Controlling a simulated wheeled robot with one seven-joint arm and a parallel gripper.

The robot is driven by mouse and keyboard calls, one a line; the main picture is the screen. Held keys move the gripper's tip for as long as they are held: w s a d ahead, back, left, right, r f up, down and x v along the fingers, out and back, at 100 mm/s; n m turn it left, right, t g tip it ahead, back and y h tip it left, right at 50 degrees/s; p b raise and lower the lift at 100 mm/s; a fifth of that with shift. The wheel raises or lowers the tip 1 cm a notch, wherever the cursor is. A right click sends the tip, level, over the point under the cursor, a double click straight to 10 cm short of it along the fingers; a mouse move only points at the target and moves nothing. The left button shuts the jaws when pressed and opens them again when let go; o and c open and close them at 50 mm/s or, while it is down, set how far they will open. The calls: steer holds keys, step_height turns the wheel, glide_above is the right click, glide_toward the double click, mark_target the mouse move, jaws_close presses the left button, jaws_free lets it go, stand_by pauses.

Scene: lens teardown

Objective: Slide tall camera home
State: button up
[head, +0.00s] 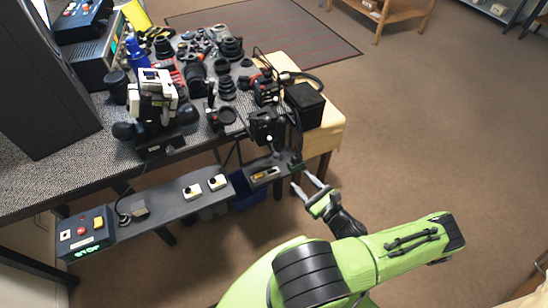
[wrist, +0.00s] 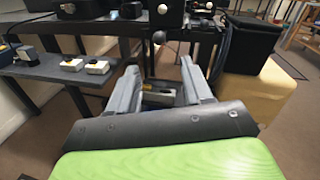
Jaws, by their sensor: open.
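A black camera-like unit (head: 265,127) stands at the right front of the bench, with a small pale round knob (head: 269,138) on its front. Another black unit (head: 266,90) stands just behind it. I cannot tell for sure which is the tall camera. My gripper (head: 302,178) is open and empty, low in front of the bench's right end. Its two grey fingers (wrist: 158,68) are spread apart below the knob, touching nothing I can see.
A low shelf (head: 165,213) runs along the bench front with white button boxes and a red-button control box (head: 87,234). A small tray (head: 258,180) with a yellow item lies near my gripper. A black box (head: 304,106) stands at right. The floor at right is clear.

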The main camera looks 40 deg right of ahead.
mark_target(276, 155)
steer(key=w, duration=0.4)
steer(key=w+b, duration=0.1)
steer(key=w, duration=0.4)
steer(key=w+d, duration=0.1)
steer(key=w, duration=0.4)
steer(key=shift+d, duration=0.1)
jaws_close()
steer(key=shift+b, duration=0.3)
